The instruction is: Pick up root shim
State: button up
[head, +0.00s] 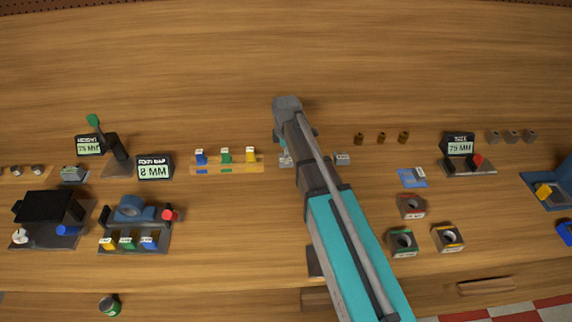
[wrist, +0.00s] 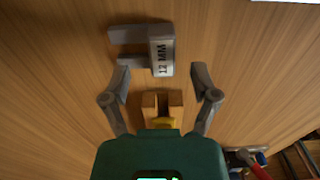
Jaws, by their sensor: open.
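No label in view reads "root shim", so I cannot tell for sure which piece it is. Small blue (head: 201,158), green (head: 225,156) and yellow (head: 250,155) tabbed pieces stand on a wooden rack (head: 214,170) left of my gripper (head: 285,158). In the wrist view my gripper (wrist: 160,78) is open, its fingers spread and empty. A slotted wooden holder (wrist: 148,104) with a yellow piece (wrist: 165,123) shows low between the fingers, partly hidden by the gripper body. A grey forked block marked 12 MM (wrist: 160,56) lies just beyond the fingertips.
A grey labelled block (head: 342,158) lies right of my gripper, with small brown pieces (head: 381,138) farther right. Nut-like blocks (head: 412,206) stand front right. The back of the bench is clear.

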jog(key=shift+s+f+b, duration=0.1)
jog(key=shift+f+b, duration=1.25)
jog(key=shift+f, duration=0.25)
grip_shut()
